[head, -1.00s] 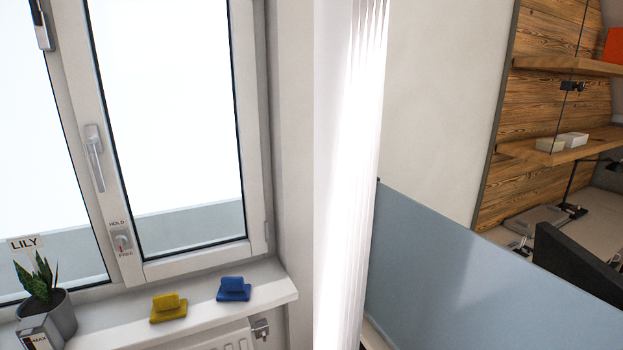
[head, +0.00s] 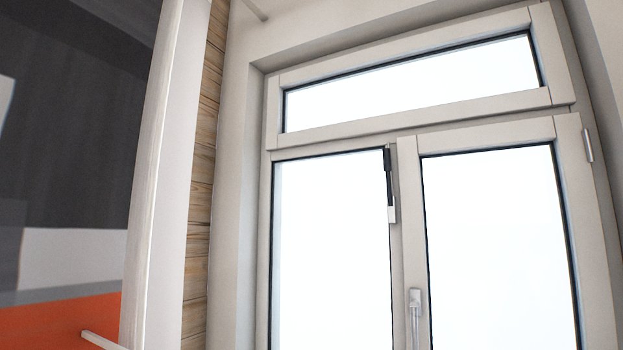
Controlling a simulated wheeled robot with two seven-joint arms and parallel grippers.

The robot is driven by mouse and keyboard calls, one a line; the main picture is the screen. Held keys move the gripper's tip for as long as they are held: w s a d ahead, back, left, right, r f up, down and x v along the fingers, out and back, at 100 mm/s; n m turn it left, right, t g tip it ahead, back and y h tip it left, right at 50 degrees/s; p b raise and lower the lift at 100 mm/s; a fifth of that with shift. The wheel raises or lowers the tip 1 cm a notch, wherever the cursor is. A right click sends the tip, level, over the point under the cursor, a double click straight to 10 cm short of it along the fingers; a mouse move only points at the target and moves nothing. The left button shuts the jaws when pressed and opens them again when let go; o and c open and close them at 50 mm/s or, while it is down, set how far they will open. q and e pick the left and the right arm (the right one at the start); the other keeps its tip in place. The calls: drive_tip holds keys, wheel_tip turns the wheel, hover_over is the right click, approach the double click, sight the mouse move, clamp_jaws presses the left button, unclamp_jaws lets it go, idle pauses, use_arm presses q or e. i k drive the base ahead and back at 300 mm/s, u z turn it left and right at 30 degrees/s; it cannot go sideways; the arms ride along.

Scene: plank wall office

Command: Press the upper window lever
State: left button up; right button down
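The upper window lever (head: 389,185), a slim upright bar with a dark upper part and a white lower end, is on the window's middle post beside the left pane. Lower down, a light grey window handle (head: 415,305) is on the right sash, its grip pointing down and cut off by the bottom edge of the view. Neither of my grippers is in the head view.
The window frame (head: 430,122) has a narrow top pane above two tall panes. A pale upright post (head: 165,180) and a dark, white and orange panel (head: 60,250) stand at the left, with wood planks (head: 198,215) behind. The sill is out of view.

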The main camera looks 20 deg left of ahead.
sight(385, 152)
drive_tip(key=u, duration=2.95)
drive_tip(key=k, duration=0.55)
drive_tip(key=z, duration=1.3)
